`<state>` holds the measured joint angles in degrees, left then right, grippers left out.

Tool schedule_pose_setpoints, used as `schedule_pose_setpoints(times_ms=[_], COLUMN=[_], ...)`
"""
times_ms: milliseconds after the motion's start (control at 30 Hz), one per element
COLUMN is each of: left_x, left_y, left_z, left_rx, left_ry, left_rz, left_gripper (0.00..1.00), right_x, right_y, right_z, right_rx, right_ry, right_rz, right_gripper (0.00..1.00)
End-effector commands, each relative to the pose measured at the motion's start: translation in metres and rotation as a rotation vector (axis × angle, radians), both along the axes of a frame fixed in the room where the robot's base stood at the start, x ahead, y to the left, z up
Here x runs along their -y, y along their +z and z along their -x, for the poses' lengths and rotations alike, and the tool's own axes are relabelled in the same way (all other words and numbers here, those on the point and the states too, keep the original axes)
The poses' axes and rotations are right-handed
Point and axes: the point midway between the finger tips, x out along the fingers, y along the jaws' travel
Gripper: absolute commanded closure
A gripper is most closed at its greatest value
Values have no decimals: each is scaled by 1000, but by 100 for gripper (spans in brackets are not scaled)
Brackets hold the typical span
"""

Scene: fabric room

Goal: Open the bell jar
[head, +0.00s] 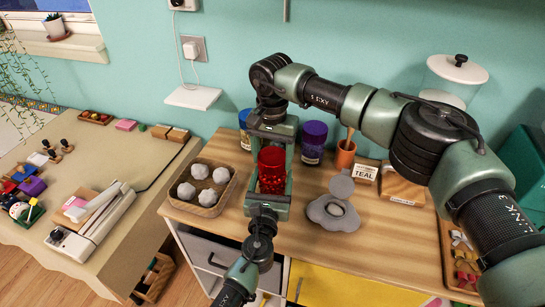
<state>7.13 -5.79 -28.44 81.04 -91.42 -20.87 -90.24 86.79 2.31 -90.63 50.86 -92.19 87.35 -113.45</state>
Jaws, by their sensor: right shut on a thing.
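A red, patterned, glassy jar (271,178) stands upright between my two grippers near the back middle of the wooden top. It looks to be the bell jar. My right gripper (271,152), reaching in from behind, is shut on the upper part of the red jar. My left gripper (267,198) comes up from the front, close to the jar's lower part. Whether its fingers touch the jar I cannot tell. The green grippers hide the jar's sides and base, so whether a lid is lifted is unclear.
A tray (232,190) of pale lumps is left of the jar. A grey cloud-shaped dish (346,222) is to the right. A clear canister (447,91) is far right.

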Motion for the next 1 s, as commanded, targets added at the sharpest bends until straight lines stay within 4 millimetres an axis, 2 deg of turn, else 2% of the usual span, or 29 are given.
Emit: schedule_pose_setpoints(times_ms=[167,433,667,700,767,1000], left_x=[0,0,0,0,0,0], left_y=[1,1,1,1,1,0], left_z=[0,0,0,0,0,0], left_rx=[1,1,1,2,1,1], left_ry=[1,1,1,1,0,0], left_rz=[0,0,0,0,0,0], left_gripper=[100,100,100,19,2,2], right_x=[0,0,0,0,0,0], right_y=[6,38,40,40,40,40], right_z=[0,0,0,0,0,0], right_rx=[1,1,-1,-1,-1,-1], right_ry=[0,0,0,0,0,0], right_rz=[-1,0,1,1,1,0], right_gripper=[82,82,82,82,82,82])
